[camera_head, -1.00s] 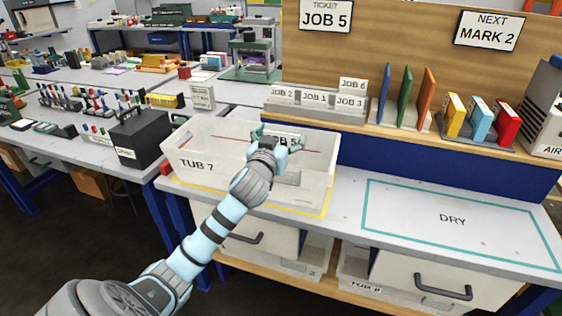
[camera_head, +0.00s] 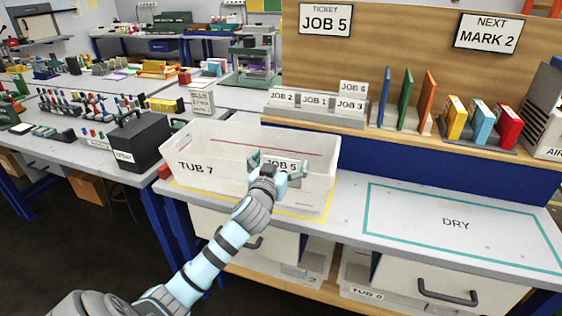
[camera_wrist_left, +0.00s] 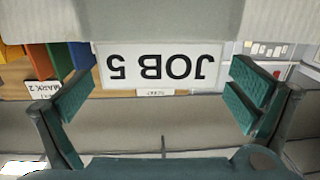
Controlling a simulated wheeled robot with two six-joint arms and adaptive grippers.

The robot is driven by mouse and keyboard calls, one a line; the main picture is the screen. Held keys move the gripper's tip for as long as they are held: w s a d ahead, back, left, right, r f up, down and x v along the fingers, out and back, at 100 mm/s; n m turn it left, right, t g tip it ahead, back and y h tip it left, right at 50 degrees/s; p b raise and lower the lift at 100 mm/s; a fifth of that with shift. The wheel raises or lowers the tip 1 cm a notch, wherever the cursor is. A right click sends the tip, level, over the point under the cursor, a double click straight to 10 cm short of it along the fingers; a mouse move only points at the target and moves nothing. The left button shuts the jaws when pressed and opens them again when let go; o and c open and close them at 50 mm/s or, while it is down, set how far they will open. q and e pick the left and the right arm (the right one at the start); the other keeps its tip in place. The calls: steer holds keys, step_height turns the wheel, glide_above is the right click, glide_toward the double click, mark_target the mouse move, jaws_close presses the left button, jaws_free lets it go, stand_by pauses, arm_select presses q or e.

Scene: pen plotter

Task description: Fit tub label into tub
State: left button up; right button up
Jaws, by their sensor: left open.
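The tub label (camera_head: 281,164), a white plate reading JOB 5, stands inside the white tub (camera_head: 195,168) marked TUB 7. In the left wrist view the label (camera_wrist_left: 160,68) appears upside down, against a pale grey surface whose full shape is cut off. My left gripper (camera_head: 277,168) reaches into the tub and is open. Its green-padded fingers (camera_wrist_left: 160,100) are on either side of the label, with visible gaps to both edges. The label's lower edge is partly hidden in the head view, so I cannot tell how deeply it sits. My right gripper is not in view.
Labels JOB 1, 2, 3 and 6 stand in a grey rack (camera_head: 317,113) behind the tub. Coloured boards (camera_head: 405,100) stand on the shelf. A black box (camera_head: 140,140) is left of the tub. The DRY area (camera_head: 455,224) is clear.

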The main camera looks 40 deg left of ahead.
arm_select(q)
steer(key=f+p+v, duration=0.1)
steer(key=v, duration=1.1)
step_height(320, 180, down, 22)
steer(key=s+a+m+g+h, duration=0.1)
steer(key=s+a+m+g, duration=0.1)
steer(key=g, duration=0.3)
steer(key=s+d+f+m+g+h, duration=0.1)
steer(key=s+f+g, duration=0.2)
steer(key=s+f, duration=0.5)
steer(key=s+d+f+m+g+h, duration=0.15)
steer(key=s+f, duration=0.25)
steer(key=f, duration=0.8)
steer(key=s+d+f+g+h, duration=0.1)
steer(key=s+d+f+g, duration=0.35)
steer(key=s, duration=0.85)
steer(key=s+d+f+g+h, duration=0.1)
steer(key=s+d+f, duration=0.5)
steer(key=s+f, duration=0.45)
step_height(320, 180, up, 6)
steer(key=s+p, duration=0.1)
steer(key=p, duration=0.3)
steer(key=shift+s, duration=0.3)
